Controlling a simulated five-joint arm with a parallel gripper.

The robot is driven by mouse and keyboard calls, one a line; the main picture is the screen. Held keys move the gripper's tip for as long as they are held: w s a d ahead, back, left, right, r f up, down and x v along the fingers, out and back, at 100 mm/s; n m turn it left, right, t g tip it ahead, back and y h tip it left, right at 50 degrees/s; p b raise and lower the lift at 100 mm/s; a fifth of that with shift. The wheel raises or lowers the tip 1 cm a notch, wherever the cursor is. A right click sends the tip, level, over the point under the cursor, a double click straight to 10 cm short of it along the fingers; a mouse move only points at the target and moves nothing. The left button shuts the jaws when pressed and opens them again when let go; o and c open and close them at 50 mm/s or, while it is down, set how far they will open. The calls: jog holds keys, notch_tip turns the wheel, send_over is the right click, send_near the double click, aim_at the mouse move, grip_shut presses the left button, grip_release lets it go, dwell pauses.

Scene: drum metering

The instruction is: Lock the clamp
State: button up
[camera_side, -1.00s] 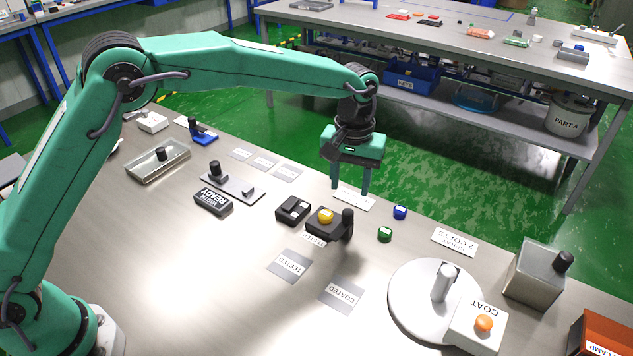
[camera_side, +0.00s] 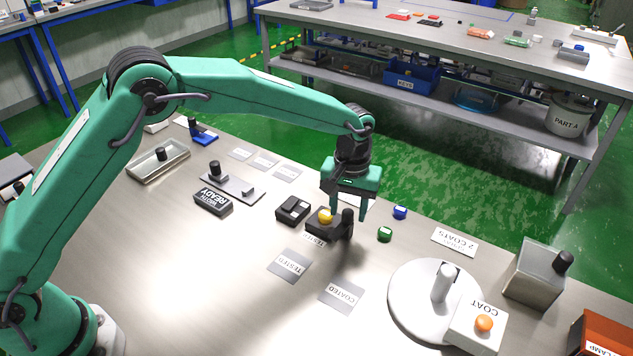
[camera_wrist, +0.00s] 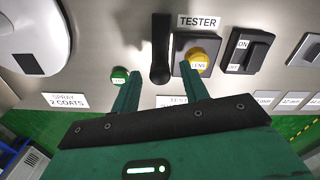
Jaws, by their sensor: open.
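The tester (camera_side: 314,230) is a dark block with a yellow lens piece (camera_side: 325,215) on it. In the wrist view the lever (camera_wrist: 160,50) is left of the tester (camera_wrist: 182,44) and the yellow lens (camera_wrist: 198,60). My gripper (camera_side: 345,210) is open and points down at the lever. In the wrist view my fingertips (camera_wrist: 158,73) lie on either side of the lever's near end. I cannot tell whether they touch it; nothing is held.
A black ON switch box (camera_side: 293,210) stands left of the tester. A green lens (camera_side: 385,234) and a blue lens (camera_side: 400,212) lie to the right. A white turntable (camera_side: 415,318) and COAT button box (camera_side: 478,328) stand farther right. The bench front is mostly clear.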

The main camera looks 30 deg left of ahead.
jog(key=shift+f, duration=0.35)
jog(key=shift+c, duration=0.3)
grip_shut()
